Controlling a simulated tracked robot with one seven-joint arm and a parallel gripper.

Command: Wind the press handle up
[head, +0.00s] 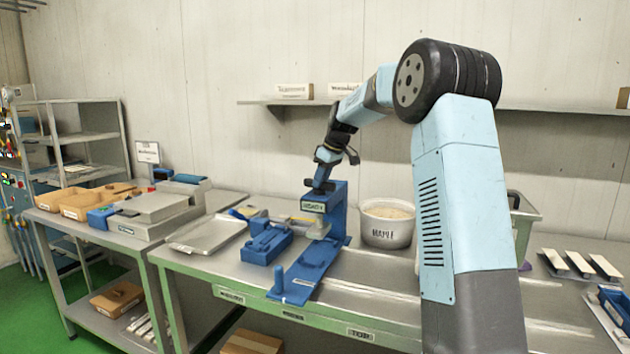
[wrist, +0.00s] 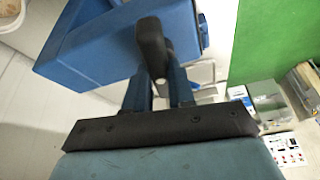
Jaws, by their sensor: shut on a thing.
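The blue press (head: 338,222) stands on the metal table, with a small sign on its head and a blue base plate (head: 304,270) reaching toward the front edge. My gripper (head: 323,178) is at the top of the press, reached from above by my arm. In the wrist view the two fingers of my gripper (wrist: 160,78) are shut on the dark press handle (wrist: 150,42), which stands beside the blue press body (wrist: 105,45). The handle's lower end is hidden by the fingers, and in the head view my gripper and the handle are too small to separate well.
A wall shelf (head: 560,110) runs behind my arm.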

